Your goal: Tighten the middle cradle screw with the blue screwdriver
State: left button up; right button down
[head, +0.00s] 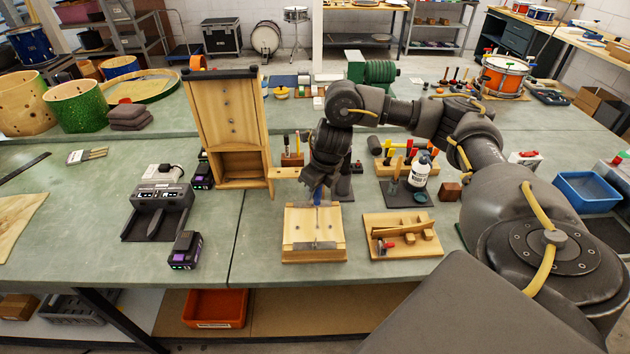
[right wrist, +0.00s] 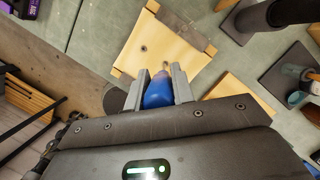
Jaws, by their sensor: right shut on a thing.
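The blue screwdriver (head: 317,196) is held by my right gripper (head: 319,180) above the wooden cradle (head: 314,254), near its back part. In the right wrist view its blue handle (right wrist: 158,94) sits between the two fingers of the right gripper (right wrist: 158,85), which are shut on it. The cradle (right wrist: 178,65) lies beyond the fingertips, with a small dark round spot on its face. The screwdriver's tip is hidden or too small to see, so I cannot tell whether it touches a screw. My left gripper is in neither view.
A tall wooden stand (head: 228,115) rises at the back left of the cradle. A wooden tray with blocks (head: 402,236) lies to the right. A white bottle (head: 420,170) stands behind that tray. A dark device (head: 158,210) sits at the left. Bare green bench lies between device and cradle.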

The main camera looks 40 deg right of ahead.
jog(key=shift+f+m, duration=0.1)
jog(key=shift+m, duration=0.2)
jog(key=shift+r+p, duration=0.2)
jog(key=shift+p, duration=0.15)
jog(key=m+p, duration=0.2)
jog(key=m+h+p, duration=0.1)
jog(key=p, duration=0.1)
jog(key=shift+d+r+m+p, duration=0.2)
jog(key=shift+m+p, duration=0.1)
jog(key=shift+m, duration=0.1)
jog(key=shift+f+m, duration=0.2)
jog(key=shift+m, duration=0.2)
jog(key=shift+f+h, duration=0.2)
jog(key=shift+h, duration=0.1)
